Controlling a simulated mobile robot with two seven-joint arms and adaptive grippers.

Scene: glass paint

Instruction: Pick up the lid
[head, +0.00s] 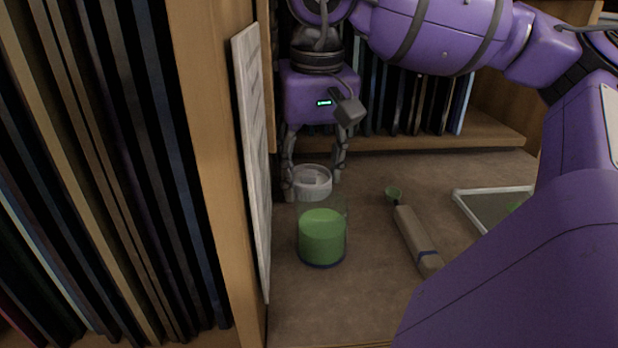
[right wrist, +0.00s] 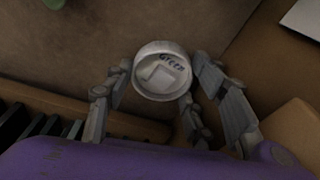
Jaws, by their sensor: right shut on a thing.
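In the right wrist view the lid (right wrist: 162,74) shows the word "Green" and a raised square. My right gripper (head: 314,188) points down with its fingers on either side of the lid, shut on it. Its fingers also flank the lid in the right wrist view (right wrist: 160,82). I cannot tell whether the lid is clear of the surface. My left gripper is not in view.
A pale upright panel (head: 255,160) stands close left of the gripper, against the wooden shelf side (head: 212,150). A white-rimmed tray (head: 490,192) is farther right.

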